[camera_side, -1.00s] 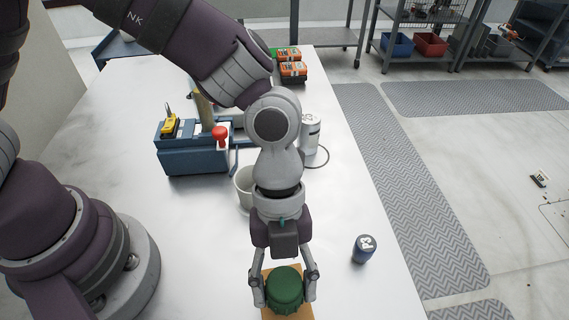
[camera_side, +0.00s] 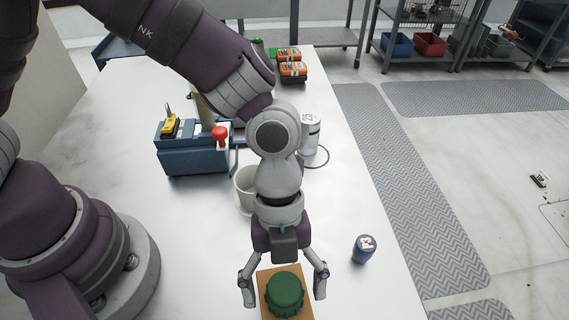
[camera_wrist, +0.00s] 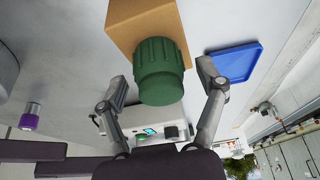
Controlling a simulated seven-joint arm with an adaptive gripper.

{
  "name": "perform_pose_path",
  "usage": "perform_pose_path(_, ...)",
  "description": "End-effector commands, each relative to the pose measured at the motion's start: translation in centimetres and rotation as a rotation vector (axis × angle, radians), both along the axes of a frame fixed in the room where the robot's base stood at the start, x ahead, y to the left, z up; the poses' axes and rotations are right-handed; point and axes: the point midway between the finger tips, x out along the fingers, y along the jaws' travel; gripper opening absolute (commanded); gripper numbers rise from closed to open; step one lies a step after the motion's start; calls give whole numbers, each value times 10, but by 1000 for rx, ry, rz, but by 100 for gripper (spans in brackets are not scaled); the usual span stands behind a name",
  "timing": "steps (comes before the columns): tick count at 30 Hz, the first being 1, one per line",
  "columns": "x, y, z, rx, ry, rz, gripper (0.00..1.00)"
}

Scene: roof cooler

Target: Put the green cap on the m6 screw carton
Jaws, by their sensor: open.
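The green cap (camera_side: 285,291) sits on top of the brown m6 screw carton (camera_side: 264,284), near the front edge of the picture in the side view. In the wrist view the ribbed green cap (camera_wrist: 158,68) lies against the carton face (camera_wrist: 146,27) and appears to touch it. My gripper (camera_side: 284,292) is open, with one finger on each side of the cap and a gap to both. The wrist view also shows my gripper (camera_wrist: 161,78) spread around the cap. The carton's lower part is out of the side view.
A white cup (camera_side: 243,190) stands behind my wrist, partly hidden. A blue machine with a red knob (camera_side: 193,158) and a white cylinder (camera_side: 309,139) are farther back. A blue tray (camera_wrist: 236,62) shows beside the carton.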

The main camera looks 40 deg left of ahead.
Motion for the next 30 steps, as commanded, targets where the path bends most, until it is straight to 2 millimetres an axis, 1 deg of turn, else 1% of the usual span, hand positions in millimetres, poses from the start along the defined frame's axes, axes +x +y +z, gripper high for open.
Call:
perform_pose_path(4,9,7,26,-4,-7,4,71)
perform_pose_path(9,22,20,68,-4,-8,5,71)
perform_pose_path(12,28,26,89,-3,-7,4,71)
perform_pose_path(15,31,30,102,-3,-1,3,71)
perform_pose_path(17,32,32,107,-1,-2,6,71)
perform_pose_path(19,35,37,113,15,-11,66,71)
perform_pose_path(20,37,42,116,28,-19,127,71)
perform_pose_path(23,47,71,132,88,-58,502,71)
perform_pose_path(24,50,89,138,109,-72,712,71)
perform_pose_path(26,53,117,147,119,-90,1043,71)
perform_pose_path(27,52,136,151,108,-99,1264,71)
perform_pose_path(29,49,163,156,77,-101,1580,71)
perform_pose_path(30,45,180,157,46,-96,1767,71)
